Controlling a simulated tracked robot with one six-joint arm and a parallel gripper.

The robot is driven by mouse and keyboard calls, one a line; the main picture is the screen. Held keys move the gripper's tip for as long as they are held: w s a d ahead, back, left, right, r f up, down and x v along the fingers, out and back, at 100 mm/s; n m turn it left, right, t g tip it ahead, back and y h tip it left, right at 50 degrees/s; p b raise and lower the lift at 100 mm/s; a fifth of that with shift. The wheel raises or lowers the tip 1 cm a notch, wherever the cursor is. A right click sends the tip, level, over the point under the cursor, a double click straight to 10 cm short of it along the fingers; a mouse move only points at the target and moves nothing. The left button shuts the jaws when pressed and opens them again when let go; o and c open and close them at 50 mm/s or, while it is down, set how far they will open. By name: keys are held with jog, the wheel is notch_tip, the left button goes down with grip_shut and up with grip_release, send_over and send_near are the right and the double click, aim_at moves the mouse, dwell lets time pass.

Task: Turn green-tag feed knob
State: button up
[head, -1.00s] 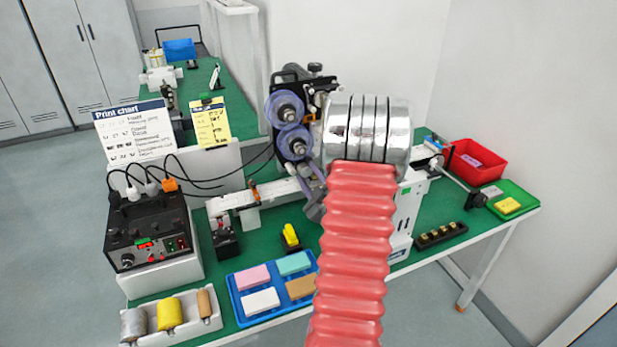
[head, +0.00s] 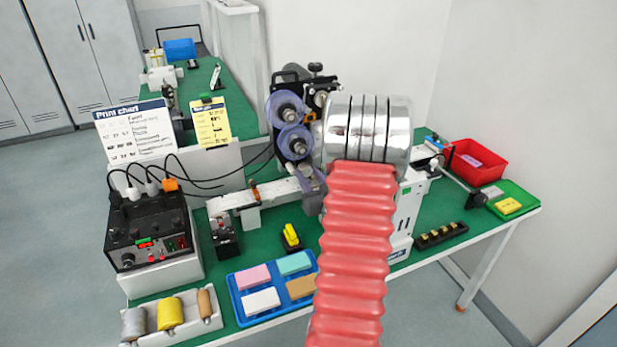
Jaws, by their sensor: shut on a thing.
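My arm shows as a red ribbed sleeve topped by shiny metal rings. It rises from the bottom and covers the middle of the coder. My gripper is hidden behind the rings and sleeve, so its jaws and anything between them do not show. The coder (head: 297,147) has two purple ribbon reels, a black frame and a dark grey part below the reels, left of my sleeve. No feed knob with a green tag can be made out. A black control box (head: 150,235) with small knobs and red and green lights stands at left.
On the green bench (head: 265,236) are a blue tray (head: 240,312) of coloured blocks, a holder (head: 190,330) of rolls, a yellow-topped black item (head: 291,237), a black strip (head: 440,236), a red bin (head: 470,170) and a green tray (head: 525,196). Cables loop from the box.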

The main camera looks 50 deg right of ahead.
jog(key=shift+a+f+m, duration=0.2)
jog(key=shift+f+m, duration=0.1)
jog(key=o, duration=0.7)
jog(key=shift+w, duration=0.1)
jog(key=o, duration=0.4)
jog(key=shift+d+r, duration=0.15)
jog(key=shift+r, duration=0.05)
jog(key=shift+c, duration=0.2)
